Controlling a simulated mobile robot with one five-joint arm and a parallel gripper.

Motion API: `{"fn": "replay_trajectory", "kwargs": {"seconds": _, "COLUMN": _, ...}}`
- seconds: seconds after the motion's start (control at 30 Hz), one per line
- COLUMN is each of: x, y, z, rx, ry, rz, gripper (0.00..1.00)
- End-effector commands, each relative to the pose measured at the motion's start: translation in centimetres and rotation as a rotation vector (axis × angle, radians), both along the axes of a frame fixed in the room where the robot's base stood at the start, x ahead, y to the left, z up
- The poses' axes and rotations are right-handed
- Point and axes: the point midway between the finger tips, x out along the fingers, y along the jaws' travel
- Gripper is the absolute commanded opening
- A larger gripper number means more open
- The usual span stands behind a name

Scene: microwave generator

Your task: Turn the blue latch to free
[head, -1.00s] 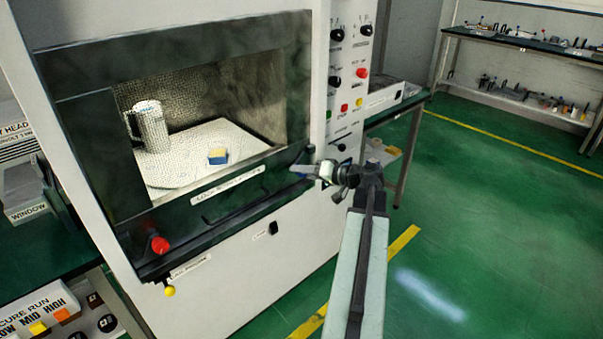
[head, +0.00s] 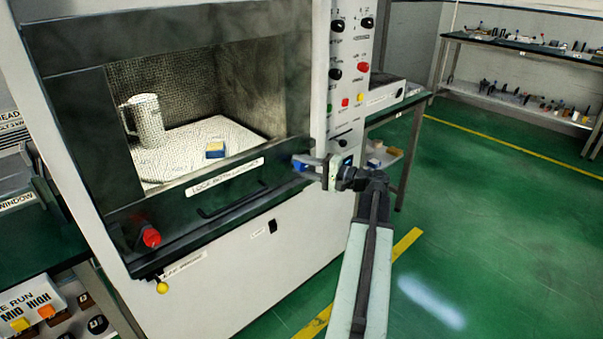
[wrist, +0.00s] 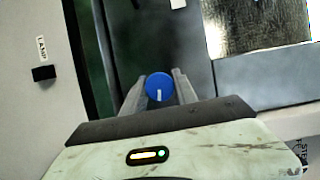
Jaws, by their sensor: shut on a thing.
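The blue latch (wrist: 159,88) is a round blue knob with a white line on its face, in the middle of the wrist view. The line runs from the knob's centre towards the bottom of that picture. The latch also shows in the head view (head: 299,166) at the right end of the dark door frame, partly hidden by my gripper. My gripper (head: 312,166) reaches it from the right. In the wrist view its two fingers (wrist: 160,90) stand on either side of the knob and are shut on it.
The microwave's door frame (head: 80,100) has a handle bar (head: 235,200) and a red knob (head: 151,238) low on the left. A mug (head: 148,115) and a blue-and-yellow block (head: 215,150) stand inside. A control panel (head: 345,90) rises just above my gripper. Green floor is open at right.

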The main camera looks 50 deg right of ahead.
Motion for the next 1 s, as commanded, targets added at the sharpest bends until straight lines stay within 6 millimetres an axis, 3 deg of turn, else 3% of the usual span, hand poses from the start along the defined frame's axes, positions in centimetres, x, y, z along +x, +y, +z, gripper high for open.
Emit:
{"fn": "replay_trajectory", "kwargs": {"seconds": 0.6, "x": -0.06, "y": -0.08, "z": -0.33, "rx": 0.559, "ry": -0.039, "rz": -0.005, "gripper": 0.00}}
{"fn": "replay_trajectory", "kwargs": {"seconds": 1.0, "x": -0.04, "y": -0.13, "z": -0.13, "rx": 0.773, "ry": -0.055, "rz": -0.005, "gripper": 0.00}}
